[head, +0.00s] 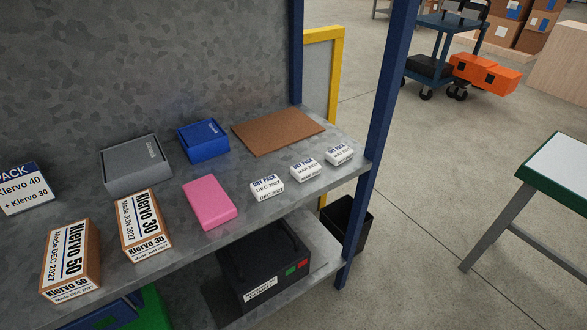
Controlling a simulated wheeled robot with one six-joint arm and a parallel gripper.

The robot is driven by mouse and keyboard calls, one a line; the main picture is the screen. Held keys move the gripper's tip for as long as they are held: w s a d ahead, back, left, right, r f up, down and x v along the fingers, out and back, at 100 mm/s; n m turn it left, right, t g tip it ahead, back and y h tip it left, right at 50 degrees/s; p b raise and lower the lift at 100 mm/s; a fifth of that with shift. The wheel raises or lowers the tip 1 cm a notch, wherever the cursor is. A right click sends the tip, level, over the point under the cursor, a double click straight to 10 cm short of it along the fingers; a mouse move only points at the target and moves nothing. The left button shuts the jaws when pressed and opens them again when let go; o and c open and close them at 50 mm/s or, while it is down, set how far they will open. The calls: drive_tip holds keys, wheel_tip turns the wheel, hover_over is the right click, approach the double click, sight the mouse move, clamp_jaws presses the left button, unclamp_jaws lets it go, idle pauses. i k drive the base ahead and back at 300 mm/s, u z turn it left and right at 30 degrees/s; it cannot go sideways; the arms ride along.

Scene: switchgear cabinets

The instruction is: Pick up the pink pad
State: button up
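The pink pad (210,202) is a flat rectangular block lying on the grey metal shelf (262,222), near the middle of the shelf's front part. Nothing covers it. It lies between the orange-brown Klervo 30 box (144,225) on its left and a white dry pack (267,188) on its right, with small gaps on both sides. My gripper does not show in the head view.
Behind the pad are a grey box (137,166), a blue box (203,141) and a brown sheet (277,132). A blue post (372,130) stands at the shelf's right end. A black device (262,262) sits on the level below. Floor at right is partly clear.

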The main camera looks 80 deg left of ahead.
sight(213, 208)
drive_tip(key=u, duration=0.7)
drive_tip(key=k, duration=0.45)
drive_tip(key=u, duration=2.55)
